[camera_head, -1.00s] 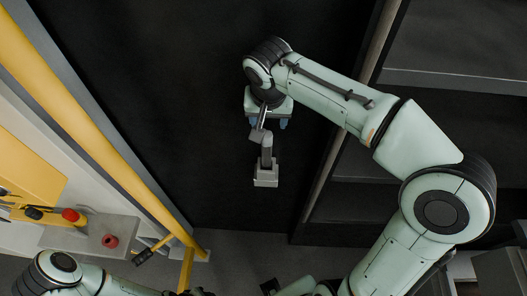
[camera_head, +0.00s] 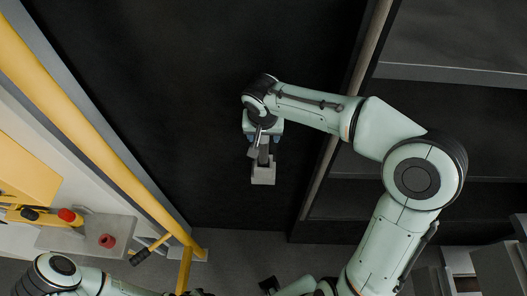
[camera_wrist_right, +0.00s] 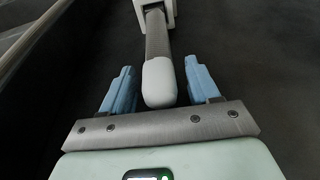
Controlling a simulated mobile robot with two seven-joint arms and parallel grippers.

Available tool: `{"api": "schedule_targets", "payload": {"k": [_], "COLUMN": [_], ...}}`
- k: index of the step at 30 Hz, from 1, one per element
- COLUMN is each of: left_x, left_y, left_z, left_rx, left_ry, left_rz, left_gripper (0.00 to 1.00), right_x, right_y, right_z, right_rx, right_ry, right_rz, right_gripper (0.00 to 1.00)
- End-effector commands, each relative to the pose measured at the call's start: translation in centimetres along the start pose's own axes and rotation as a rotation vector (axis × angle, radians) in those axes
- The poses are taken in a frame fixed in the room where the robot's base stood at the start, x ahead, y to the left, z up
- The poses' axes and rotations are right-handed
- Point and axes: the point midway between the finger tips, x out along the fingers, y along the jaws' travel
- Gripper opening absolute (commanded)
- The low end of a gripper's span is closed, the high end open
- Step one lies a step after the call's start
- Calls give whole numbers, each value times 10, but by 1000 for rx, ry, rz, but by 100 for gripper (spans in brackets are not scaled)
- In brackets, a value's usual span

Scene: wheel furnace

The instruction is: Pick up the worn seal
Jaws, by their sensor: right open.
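My right gripper (camera_head: 262,138) is open, with blue fingers, in the upper middle of the head view. A grey block with a dark stem (camera_head: 263,173) lies just below it. In the right wrist view, the stem's pale rounded end (camera_wrist_right: 159,82) lies between the two open fingers (camera_wrist_right: 160,88), with a visible gap on each side. A small red ring-like piece (camera_head: 107,241) sits on a grey plate at lower left, far from the gripper. I cannot tell which of these is the worn seal.
The grey plate (camera_head: 75,239) has a red knob (camera_head: 66,215) beside it. A yellow rail (camera_head: 75,110) runs diagonally along the left. Dark shelving (camera_head: 450,115) stands at right behind a post. The dark surface left of the gripper is clear.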

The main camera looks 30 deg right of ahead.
Motion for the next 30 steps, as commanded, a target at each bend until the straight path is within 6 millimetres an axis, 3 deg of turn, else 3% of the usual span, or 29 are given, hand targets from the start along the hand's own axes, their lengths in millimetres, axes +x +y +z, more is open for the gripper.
{"api": "schedule_targets", "payload": {"k": [1,2,7,20,30], "left_x": [0,0,0,-1,-7], "left_y": [0,0,0,0,4], "left_z": [0,0,0,0,-3], "left_rx": [0,0,0,0,2], "left_ry": [0,0,0,1,5], "left_rz": [0,0,0,0,2], "left_gripper": [43,43,43,43,43], "right_x": [0,0,0,-6,-52], "right_y": [0,0,0,-1,-1], "right_z": [0,0,0,-2,-15], "right_rx": [0,0,0,0,0], "right_ry": [0,0,0,2,5], "right_rz": [0,0,0,-2,-3], "right_gripper": [61,54,0,0,0]}}
